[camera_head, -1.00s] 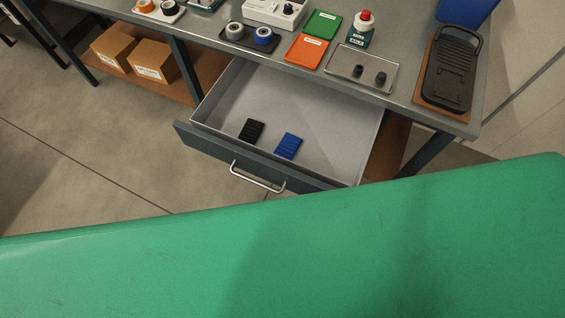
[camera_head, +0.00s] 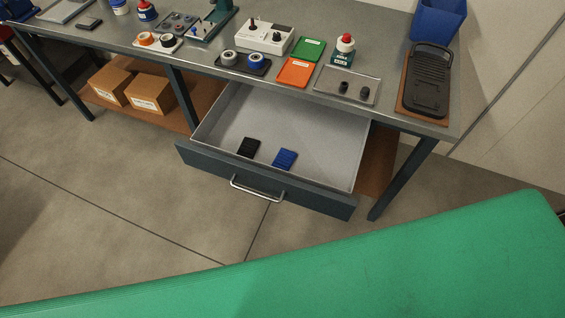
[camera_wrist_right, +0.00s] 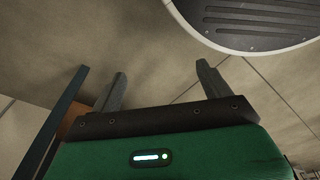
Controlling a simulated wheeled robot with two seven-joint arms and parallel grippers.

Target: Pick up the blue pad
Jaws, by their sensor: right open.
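The blue pad (camera_head: 285,159) lies flat in the open drawer (camera_head: 335,170) under the workbench, near the drawer's front wall. A black pad (camera_head: 248,147) lies just left of it, apart from it. My right gripper (camera_wrist_right: 160,80) shows in the right wrist view with its two fingers spread and nothing between them. It is away from the drawer, with floor behind it. Neither gripper shows in the head view.
The workbench (camera_head: 385,107) holds tape rolls, an orange tray (camera_head: 296,72), a green tray (camera_head: 309,48), a clear tray (camera_head: 330,92) and a black pedal-like device (camera_head: 428,80). Boxes (camera_head: 152,92) sit on the lower shelf. A large green surface (camera_head: 330,270) fills the foreground. Floor lies before the drawer.

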